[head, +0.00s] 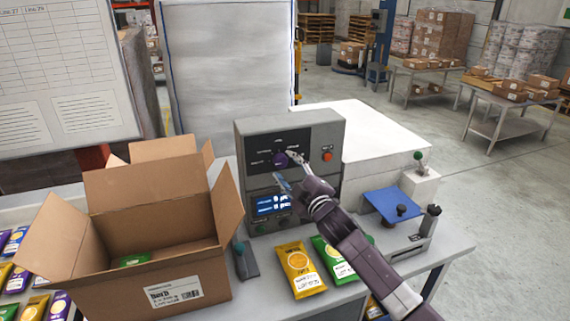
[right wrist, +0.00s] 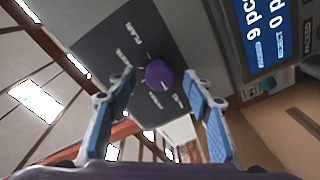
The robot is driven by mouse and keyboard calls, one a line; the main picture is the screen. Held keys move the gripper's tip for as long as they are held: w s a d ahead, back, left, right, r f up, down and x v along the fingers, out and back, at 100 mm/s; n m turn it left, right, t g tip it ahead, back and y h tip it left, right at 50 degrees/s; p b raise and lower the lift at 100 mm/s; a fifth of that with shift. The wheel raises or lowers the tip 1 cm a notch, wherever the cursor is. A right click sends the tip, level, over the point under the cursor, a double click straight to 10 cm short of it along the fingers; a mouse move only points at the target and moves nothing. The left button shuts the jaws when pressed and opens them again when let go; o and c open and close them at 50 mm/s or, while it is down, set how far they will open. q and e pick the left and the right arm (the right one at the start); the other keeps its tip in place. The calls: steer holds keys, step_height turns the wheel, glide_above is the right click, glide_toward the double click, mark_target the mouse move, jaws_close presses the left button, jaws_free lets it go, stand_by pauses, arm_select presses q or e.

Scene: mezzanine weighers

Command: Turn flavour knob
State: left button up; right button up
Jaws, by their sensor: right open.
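The flavour knob (head: 279,160) is a round purple knob on the dark panel of the grey control box (head: 330,190). In the right wrist view the knob (right wrist: 159,74) lies between my fingertips, with a gap on each side. Its short white mark points toward the lower edge of that view. Printed labels surround it; one seems to read PLAIN, the others are hard to read. My right gripper (head: 288,171) is open in front of the panel, its blue-padded fingers spread either side of the knob; I cannot tell how deep they reach. My left gripper is out of view.
A red-orange button (head: 327,156) and a lit blue display (head: 272,204) share the box front. An open cardboard box (head: 165,270) stands left. Yellow (head: 299,268) and green (head: 333,262) packets lie below my right arm. A blue weighing plate (head: 388,206) is at right.

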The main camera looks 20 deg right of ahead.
steer(key=shift+w+a, duration=0.15)
steer(key=shift+w, duration=0.5)
steer(key=c, duration=1.1)
